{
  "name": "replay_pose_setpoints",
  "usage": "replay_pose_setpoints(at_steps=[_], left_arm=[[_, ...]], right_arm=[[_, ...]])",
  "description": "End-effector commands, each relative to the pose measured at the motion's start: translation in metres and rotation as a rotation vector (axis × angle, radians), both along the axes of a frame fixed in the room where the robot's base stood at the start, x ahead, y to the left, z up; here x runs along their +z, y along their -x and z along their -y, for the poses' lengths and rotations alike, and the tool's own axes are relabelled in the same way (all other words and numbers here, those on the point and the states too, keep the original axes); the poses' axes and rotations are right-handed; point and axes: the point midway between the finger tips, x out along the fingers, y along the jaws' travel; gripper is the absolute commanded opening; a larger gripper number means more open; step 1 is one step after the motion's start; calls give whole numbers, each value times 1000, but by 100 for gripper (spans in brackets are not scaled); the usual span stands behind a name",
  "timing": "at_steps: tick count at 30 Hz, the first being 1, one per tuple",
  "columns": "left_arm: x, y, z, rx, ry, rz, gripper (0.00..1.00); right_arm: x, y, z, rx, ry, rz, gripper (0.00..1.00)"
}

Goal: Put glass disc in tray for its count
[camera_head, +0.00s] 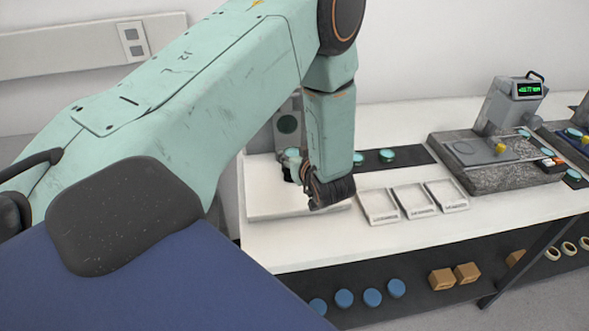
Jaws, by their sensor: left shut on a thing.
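My left gripper (293,168) hangs over the white plate of the stand at the left of the bench. It is shut on a teal-rimmed glass disc (291,154), which is partly hidden by the fingers. Other glass discs (388,156) lie on a dark strip just right of my wrist. Three shallow white trays (380,207), (413,201), (446,195) stand side by side to the right of the gripper, apart from it. They look empty and have labels on their front edges, too small to read. My right gripper is not in view.
A grey instrument with a green display (529,89) stands on a granite base (480,176) at right. White bench top is clear before the trays. Blue caps (372,298) and boxes (442,279) lie below.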

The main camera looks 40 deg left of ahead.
Motion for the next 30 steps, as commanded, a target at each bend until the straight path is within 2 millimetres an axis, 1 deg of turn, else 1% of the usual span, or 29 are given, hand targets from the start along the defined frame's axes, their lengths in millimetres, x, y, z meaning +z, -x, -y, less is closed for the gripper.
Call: replay_pose_setpoints(at_steps=[4,9,12,21,28,29,30], left_arm=[[-12,-1,-1,0,-1,0,14],[-37,0,-1,0,-1,-2,14],[-43,0,-1,0,0,0,14],[-46,-1,-1,-1,0,2,14],[-52,-1,-1,-1,0,2,14],[-51,0,0,-1,1,1,48],[-51,0,0,-1,1,1,52]], right_arm=[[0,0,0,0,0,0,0],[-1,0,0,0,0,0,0],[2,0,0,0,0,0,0],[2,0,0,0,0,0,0],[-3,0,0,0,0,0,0],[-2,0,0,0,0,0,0],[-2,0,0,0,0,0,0]])
